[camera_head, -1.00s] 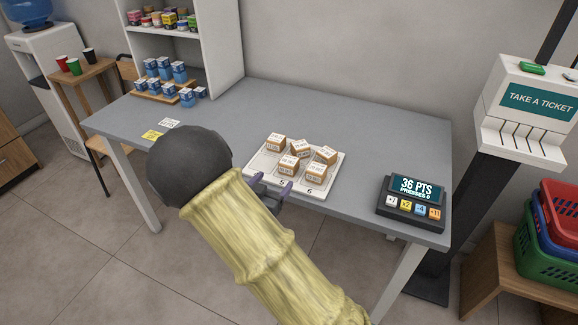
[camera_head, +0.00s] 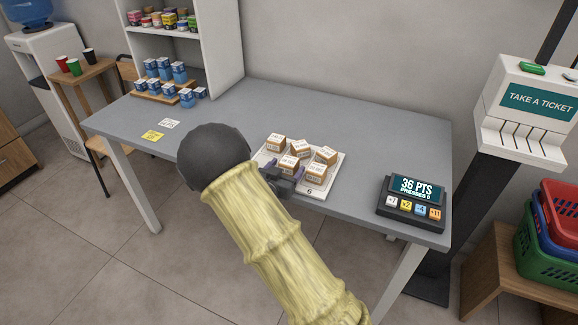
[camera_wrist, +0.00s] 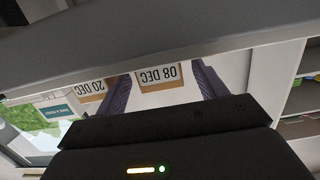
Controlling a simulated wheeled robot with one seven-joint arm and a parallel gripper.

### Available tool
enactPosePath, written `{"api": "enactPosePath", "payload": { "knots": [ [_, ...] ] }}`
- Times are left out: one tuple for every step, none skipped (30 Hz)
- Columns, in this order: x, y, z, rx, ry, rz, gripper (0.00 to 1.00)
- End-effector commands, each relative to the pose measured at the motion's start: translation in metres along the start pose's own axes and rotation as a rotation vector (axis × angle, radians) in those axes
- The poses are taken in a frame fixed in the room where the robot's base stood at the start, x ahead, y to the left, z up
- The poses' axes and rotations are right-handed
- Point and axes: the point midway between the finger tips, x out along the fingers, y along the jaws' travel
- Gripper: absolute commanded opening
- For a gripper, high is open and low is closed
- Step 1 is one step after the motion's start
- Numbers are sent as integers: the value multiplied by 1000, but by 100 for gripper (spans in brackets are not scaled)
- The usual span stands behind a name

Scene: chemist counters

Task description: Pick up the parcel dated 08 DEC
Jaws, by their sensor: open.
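Several small tan parcels with white labels stand on a white board (camera_head: 331,184) near the counter's front edge. In the wrist view, which is upside down, the parcel dated 08 DEC (camera_wrist: 158,74) shows between my two purple fingers. It appears to be the front middle parcel (camera_head: 289,160) in the head view, where its label is too small to read. My gripper (camera_head: 284,173) is open at the board's front edge, with a finger toward each side of that parcel. The fingertips also show in the wrist view (camera_wrist: 163,78). I cannot tell whether they touch it.
A parcel dated 20 DEC (camera_wrist: 90,90) is just outside one finger. Another parcel (camera_head: 316,173) stands close to the right finger. A points box (camera_head: 413,203) sits at the counter's right. The counter (camera_head: 340,125) is clear behind the board.

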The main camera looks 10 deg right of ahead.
Motion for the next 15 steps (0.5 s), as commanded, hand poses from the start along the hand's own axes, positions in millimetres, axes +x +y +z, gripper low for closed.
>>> {"api": "enactPosePath", "payload": {
  "knots": [
    [9,0,3,-1,1,1,71],
    [14,0,2,0,1,2,71],
    [19,0,2,1,0,2,71],
    [22,0,2,1,0,1,71],
    [25,0,2,1,0,1,71],
    [27,0,2,0,0,0,71],
    [28,0,2,0,0,-1,71],
    [29,-1,2,0,0,-1,71],
    [29,-1,2,0,0,-1,71],
    [29,-1,2,0,-1,-1,71],
    [29,-1,2,0,-1,-1,71],
    [28,-1,2,0,-1,-1,71],
    [28,-1,2,0,-1,-1,71],
    [28,-1,2,0,-1,-1,71],
    [28,-1,2,0,-1,-1,71]
  ]
}}
